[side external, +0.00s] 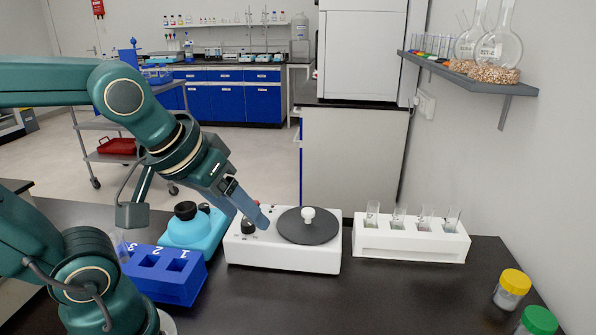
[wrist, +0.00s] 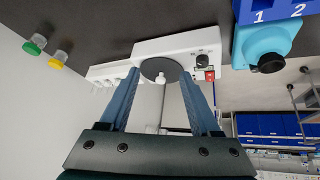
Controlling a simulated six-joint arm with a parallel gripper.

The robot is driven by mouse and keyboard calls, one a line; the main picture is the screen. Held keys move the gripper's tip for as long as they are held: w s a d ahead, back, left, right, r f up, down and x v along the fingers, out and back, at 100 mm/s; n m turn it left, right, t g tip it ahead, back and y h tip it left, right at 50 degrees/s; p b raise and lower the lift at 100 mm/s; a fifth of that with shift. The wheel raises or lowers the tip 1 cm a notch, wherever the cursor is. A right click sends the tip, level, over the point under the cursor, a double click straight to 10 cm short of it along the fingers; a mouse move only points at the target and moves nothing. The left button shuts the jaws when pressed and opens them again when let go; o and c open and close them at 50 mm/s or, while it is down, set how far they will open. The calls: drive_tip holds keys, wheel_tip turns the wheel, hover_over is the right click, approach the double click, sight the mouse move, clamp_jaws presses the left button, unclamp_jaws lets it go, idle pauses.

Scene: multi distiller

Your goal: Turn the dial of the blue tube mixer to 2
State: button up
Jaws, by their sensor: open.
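The blue tube mixer (side external: 190,232) is a light-blue unit with a round black top, standing on the dark bench left of a white stirrer. In the wrist view the mixer (wrist: 258,40) is at the upper right, with its black round part facing the camera. I cannot make out a dial scale or its setting. My gripper (side external: 258,214) is above the white stirrer's left part, right of the mixer and apart from it. In the wrist view my gripper (wrist: 159,74) is open and empty, its two fingers framing the stirrer's plate.
The white stirrer (side external: 282,261) has a black plate, a black knob and a red switch. A blue numbered rack (side external: 180,285) stands close in front of the mixer. A white tube rack (side external: 410,246) is at right. Yellow-capped (side external: 511,287) and green-capped (side external: 538,321) jars stand front right. The front middle bench is clear.

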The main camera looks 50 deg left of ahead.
drive_tip(key=w+a+n+g+y, duration=0.1)
drive_tip(key=w+a+n+y, duration=0.1)
drive_tip(key=w+a+n, duration=0.45)
drive_tip(key=n+g+y, duration=0.1)
drive_tip(key=n+g, duration=0.4)
hover_over(204, 206)
drive_tip(key=d, duration=0.3)
drive_tip(key=f, duration=0.8)
drive_tip(key=shift+a+f, duration=0.1)
drive_tip(key=shift+a, duration=0.15)
drive_tip(key=shift+s+a+f, duration=0.15)
drive_tip(key=shift+f, duration=0.1)
drive_tip(key=shift+x, duration=2.25)
clamp_jaws()
